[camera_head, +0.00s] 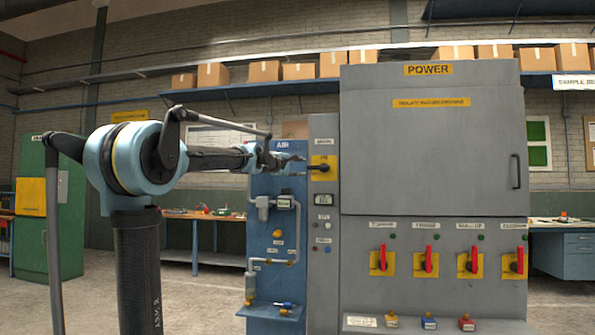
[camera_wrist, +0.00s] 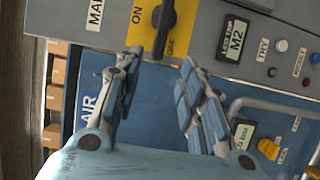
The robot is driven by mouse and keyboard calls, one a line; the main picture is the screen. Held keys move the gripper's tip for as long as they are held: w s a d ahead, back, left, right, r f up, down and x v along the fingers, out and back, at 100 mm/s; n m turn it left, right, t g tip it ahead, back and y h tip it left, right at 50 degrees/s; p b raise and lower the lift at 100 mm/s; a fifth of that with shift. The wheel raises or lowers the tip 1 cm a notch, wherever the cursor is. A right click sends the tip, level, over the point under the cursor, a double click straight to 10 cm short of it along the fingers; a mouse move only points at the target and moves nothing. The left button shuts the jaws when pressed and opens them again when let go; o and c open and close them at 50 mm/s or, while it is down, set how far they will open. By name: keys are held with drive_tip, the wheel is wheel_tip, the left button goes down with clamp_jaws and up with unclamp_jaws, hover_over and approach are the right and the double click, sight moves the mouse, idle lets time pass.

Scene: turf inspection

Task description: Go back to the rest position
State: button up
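My gripper (camera_head: 296,163) is at the end of my arm, stretched to the right in the head view, in front of the upper part of the blue AIR panel (camera_head: 262,215). In the wrist view my gripper (camera_wrist: 160,62) has its two fingers apart with nothing between them. The black main switch knob (camera_head: 321,168) on its yellow plate is just to the right of the fingertips. In the wrist view the knob (camera_wrist: 165,25) lies just beyond the fingertips, beside ON and OFF marks. I cannot tell whether a fingertip touches it.
The grey POWER cabinet (camera_head: 430,145) stands to the right, with several red-handled switches (camera_head: 382,258) along its lower front. Pipes and valves (camera_head: 284,203) stick out of the AIR panel below my gripper. A green cabinet (camera_head: 65,225) stands behind at left. Floor at lower left is clear.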

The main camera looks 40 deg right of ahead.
drive_tip(key=shift+a, duration=0.1)
idle(0.5)
drive_tip(key=a+f+m+y, duration=0.2)
drive_tip(key=a+f+y, duration=0.2)
drive_tip(key=a+f, duration=1.25)
drive_tip(key=a+f+m+y, duration=0.2)
drive_tip(key=a+f+y, duration=0.2)
drive_tip(key=a+f, duration=1.2)
drive_tip(key=s+a+f+y, duration=0.3)
drive_tip(key=s+a+f, duration=0.2)
drive_tip(key=a+f, duration=0.4)
drive_tip(key=s+a+f+n+g+y, duration=0.1)
drive_tip(key=s+a+f+y, duration=0.2)
drive_tip(key=a+f, duration=0.6)
drive_tip(key=s+a+f+y, duration=0.3)
drive_tip(key=s+a+f, duration=0.5)
drive_tip(key=a, duration=0.7)
drive_tip(key=shift+a+f+n+g+y, duration=0.3)
drive_tip(key=shift+a+f+n, duration=0.1)
drive_tip(key=shift+f, duration=0.1)
drive_tip(key=shift+d, duration=0.1)
